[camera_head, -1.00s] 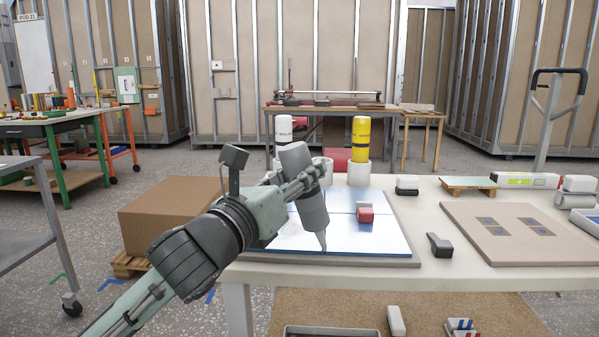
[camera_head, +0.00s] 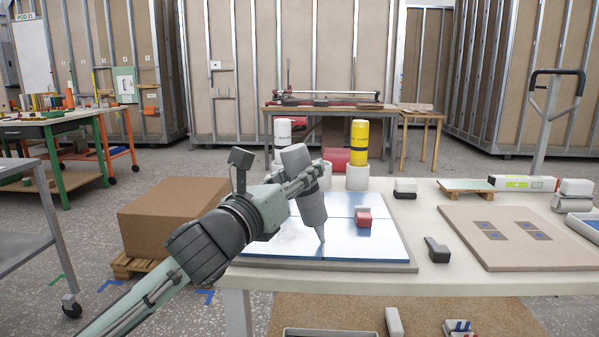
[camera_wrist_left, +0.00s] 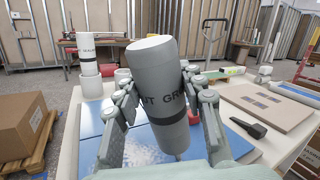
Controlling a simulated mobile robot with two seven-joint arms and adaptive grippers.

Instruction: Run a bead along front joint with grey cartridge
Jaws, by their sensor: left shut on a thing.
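My left gripper (camera_head: 304,182) is shut on the grey cartridge (camera_head: 312,208) around its body. The cartridge is tilted, nozzle down. Its nozzle tip is at the seam in the near half of the blue-white panel (camera_head: 375,243), close to the front edge; whether it touches cannot be told. In the left wrist view the cartridge (camera_wrist_left: 158,100) shows a dark band with partly hidden lettering between the fingers. The nozzle is mostly hidden there. A bead cannot be made out. My right gripper is not in view.
A red-and-white block (camera_head: 363,219) sits on the panel, right of the nozzle. A white cartridge (camera_head: 283,134) and a yellow cartridge (camera_head: 359,140) stand in holders behind. A dark tool (camera_head: 437,250) and a beige board (camera_head: 490,255) lie to the right on the table.

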